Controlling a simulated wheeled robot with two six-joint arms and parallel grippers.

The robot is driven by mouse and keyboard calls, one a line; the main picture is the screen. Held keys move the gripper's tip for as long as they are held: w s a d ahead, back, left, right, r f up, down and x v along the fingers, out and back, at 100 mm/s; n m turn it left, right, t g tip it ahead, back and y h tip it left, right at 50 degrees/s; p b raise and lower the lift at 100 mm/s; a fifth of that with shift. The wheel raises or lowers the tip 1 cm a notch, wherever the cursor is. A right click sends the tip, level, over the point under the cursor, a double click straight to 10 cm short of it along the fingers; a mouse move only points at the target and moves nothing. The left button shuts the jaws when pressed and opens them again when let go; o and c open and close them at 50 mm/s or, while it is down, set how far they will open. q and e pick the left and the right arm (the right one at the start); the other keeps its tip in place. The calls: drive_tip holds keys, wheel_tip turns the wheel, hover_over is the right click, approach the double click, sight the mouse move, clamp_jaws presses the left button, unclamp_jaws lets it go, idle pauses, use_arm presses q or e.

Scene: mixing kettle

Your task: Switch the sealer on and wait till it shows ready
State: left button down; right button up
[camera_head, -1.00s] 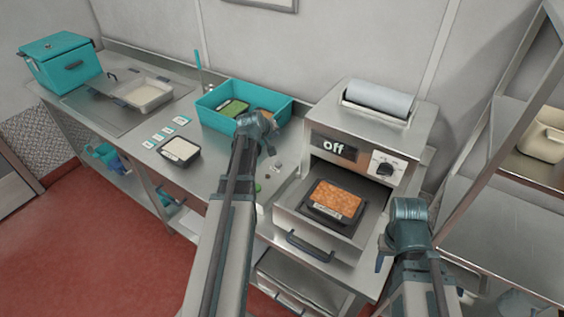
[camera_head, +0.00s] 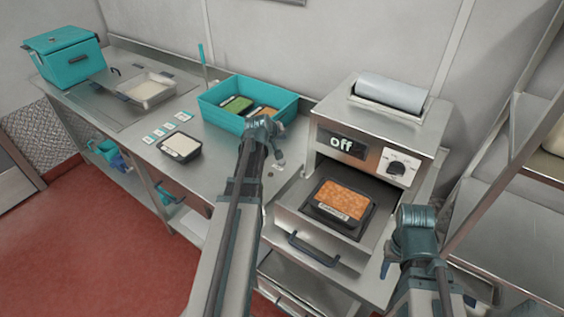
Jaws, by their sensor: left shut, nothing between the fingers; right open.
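The sealer (camera_head: 425,127) is a steel box with a film roll (camera_head: 390,92) on top. Its display (camera_head: 341,145) reads "off". A black dial (camera_head: 397,168) sits on a white plate to the right of the display. Its drawer (camera_head: 293,222) is pulled out, and a black tray of orange food (camera_head: 341,200) sits in it. My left gripper (camera_head: 277,155) is shut and empty, to the left of the sealer and apart from it. My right gripper (camera_head: 388,268) is open and empty, to the right of the drawer and below the dial.
A teal crate (camera_head: 213,112) with food trays stands behind my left gripper. A black tray of white food (camera_head: 181,147) and small labels (camera_head: 172,124) lie on the counter (camera_head: 130,115). A teal box (camera_head: 62,58) stands far left. A shelf rack (camera_head: 500,150) stands at right.

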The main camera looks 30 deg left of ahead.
use_arm(q)
drive_tip(key=shift+f+b, duration=4.4)
use_arm(e)
hover_over(381, 294)
drive_tip(key=shift+a+f, duration=0.15)
drive_tip(key=shift+f, duration=4.25)
use_arm(q)
drive_tip(key=shift+f, duration=0.1)
use_arm(e)
drive_tip(key=shift+f, duration=0.15)
use_arm(q)
drive_tip(key=shift+f+b, duration=0.3)
drive_tip(key=shift+b, duration=0.1)
use_arm(e)
drive_tip(key=shift+f, duration=0.25)
use_arm(q)
drive_tip(key=shift+f+b, duration=0.45)
drive_tip(key=shift+f, duration=0.05)
use_arm(e)
drive_tip(key=shift+f, duration=0.5)
use_arm(q)
drive_tip(key=shift+r, duration=0.1)
use_arm(e)
drive_tip(key=shift+r, duration=0.1)
use_arm(q)
drive_tip(key=shift+r+p, duration=0.85)
drive_tip(key=shift+p, duration=0.05)
use_arm(e)
drive_tip(key=shift+r, duration=0.85)
